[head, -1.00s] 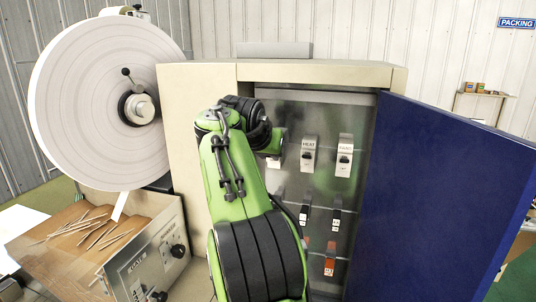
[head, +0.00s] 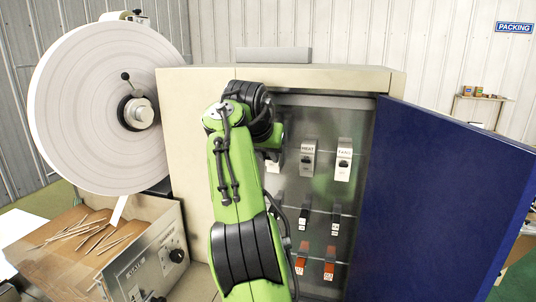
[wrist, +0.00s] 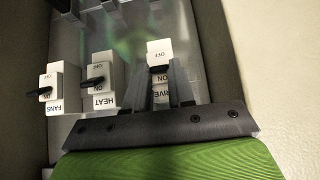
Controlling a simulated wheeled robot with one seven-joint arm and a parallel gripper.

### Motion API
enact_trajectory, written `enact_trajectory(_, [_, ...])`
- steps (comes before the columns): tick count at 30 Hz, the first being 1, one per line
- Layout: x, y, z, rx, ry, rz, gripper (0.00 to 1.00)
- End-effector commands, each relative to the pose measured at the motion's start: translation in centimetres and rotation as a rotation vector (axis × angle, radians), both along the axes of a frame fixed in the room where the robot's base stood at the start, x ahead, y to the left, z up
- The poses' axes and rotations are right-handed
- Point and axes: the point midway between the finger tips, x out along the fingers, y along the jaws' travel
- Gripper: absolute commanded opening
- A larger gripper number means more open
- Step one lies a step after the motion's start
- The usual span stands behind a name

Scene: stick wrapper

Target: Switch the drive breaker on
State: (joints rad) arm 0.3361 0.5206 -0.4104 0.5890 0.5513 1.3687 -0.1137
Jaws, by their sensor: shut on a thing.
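The drive breaker (wrist: 160,52) is a white block at the top left of the panel. In the wrist view it appears upside down, with OFF and ON marks and a partly covered DRIVE label. In the head view only a white piece of it (head: 272,165) shows beside my arm. My gripper (wrist: 165,82) is at its front, with its fingers shut on the dark breaker lever. The fingers hide much of the lever, so I cannot tell its exact position.
The heat breaker (head: 308,158) and fans breaker (head: 343,160) stand to the right. Smaller black and red breakers sit below. The open blue door (head: 450,190) bounds the cabinet on the right. The cabinet's beige wall (head: 185,120) is at left, near a large paper roll (head: 85,110).

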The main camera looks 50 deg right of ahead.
Motion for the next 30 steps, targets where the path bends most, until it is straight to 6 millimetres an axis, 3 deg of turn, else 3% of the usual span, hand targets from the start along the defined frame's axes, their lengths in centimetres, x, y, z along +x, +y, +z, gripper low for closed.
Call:
enact_trajectory(1, [0.0,0.0,0.0,-0.001,0.000,0.000,0.00])
enact_trajectory(2, [0.0,0.0,0.0,-0.001,0.000,0.000,0.25])
enact_trajectory(7, [0.0,0.0,0.0,-0.001,0.000,0.000,0.49])
enact_trajectory(16, [-0.1,0.2,0.3,-0.002,-0.002,0.001,0.49])
enact_trajectory(24, [-1.7,3.3,4.3,-0.004,-0.003,0.002,0.49])
enact_trajectory(30, [-2.3,4.4,5.5,-0.002,-0.001,0.000,0.49])
